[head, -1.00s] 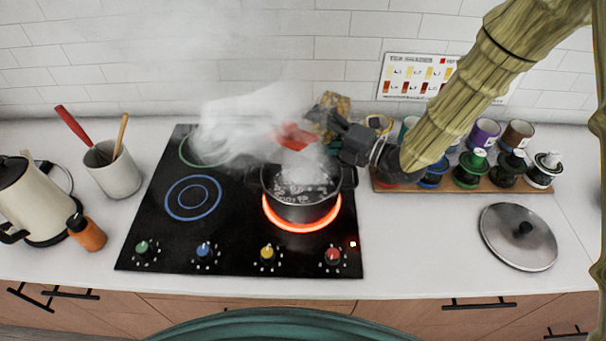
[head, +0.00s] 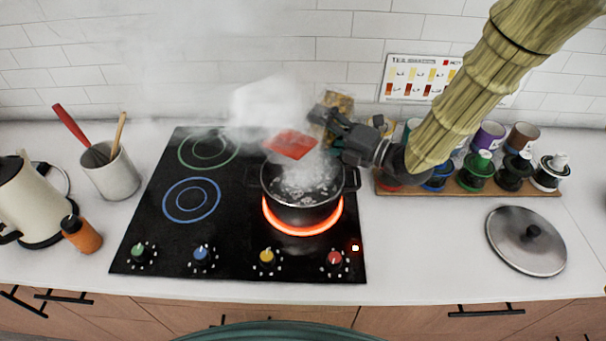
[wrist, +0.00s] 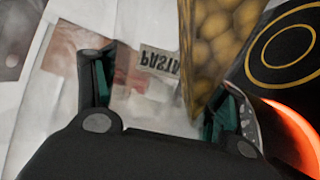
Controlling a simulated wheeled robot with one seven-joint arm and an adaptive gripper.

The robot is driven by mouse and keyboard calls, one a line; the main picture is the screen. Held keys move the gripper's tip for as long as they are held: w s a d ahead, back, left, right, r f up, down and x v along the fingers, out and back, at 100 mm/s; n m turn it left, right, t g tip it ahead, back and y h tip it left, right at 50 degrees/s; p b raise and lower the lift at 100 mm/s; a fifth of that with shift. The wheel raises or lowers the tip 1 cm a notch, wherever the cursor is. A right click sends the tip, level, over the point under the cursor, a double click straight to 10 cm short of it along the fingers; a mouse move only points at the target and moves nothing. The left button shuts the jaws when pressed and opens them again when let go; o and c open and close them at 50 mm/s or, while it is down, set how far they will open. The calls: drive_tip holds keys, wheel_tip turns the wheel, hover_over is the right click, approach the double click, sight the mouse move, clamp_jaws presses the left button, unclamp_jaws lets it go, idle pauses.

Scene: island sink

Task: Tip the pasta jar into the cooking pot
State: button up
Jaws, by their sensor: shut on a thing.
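The cooking pot (head: 303,213) stands on the glowing burner, with bubbling water inside and steam above it. My gripper (head: 328,118) is just above and behind the pot's right side, shut on the pasta jar. A golden-brown part of the jar (head: 338,101) shows behind the fingers. In the wrist view, the jar (wrist: 160,65) has a label reading pasta, upside down, between the fingers, and golden pieces show to its right. Steam and the fingers hide much of it, so I cannot tell its full tilt. A flat red thing (head: 291,143) shows above the pot; I cannot tell what it belongs to.
The black cooktop (head: 150,235) has knobs along its front. Several jars stand on a wooden board (head: 470,189) at right. A steel lid (head: 526,240) lies on the counter. A kettle (head: 30,205), orange bottle (head: 81,233) and utensil crock (head: 112,173) stand at left.

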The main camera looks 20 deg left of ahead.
drive_tip(key=shift+s+a+f+n+b, duration=0.15)
drive_tip(key=shift+n+b, duration=0.25)
drive_tip(key=shift+b, duration=0.55)
drive_tip(key=shift+s+d+f+n+b, duration=0.1)
drive_tip(key=shift+s+f+n+b, duration=0.25)
drive_tip(key=shift+b, duration=0.55)
drive_tip(key=shift+s+a+r+n+b, duration=0.1)
drive_tip(key=shift+s+r+n+b, duration=0.15)
drive_tip(key=shift+n+b, duration=0.55)
drive_tip(key=shift+s+a+r+n+b, duration=0.15)
drive_tip(key=shift+r+n+b, duration=0.15)
drive_tip(key=shift+b, duration=0.85)
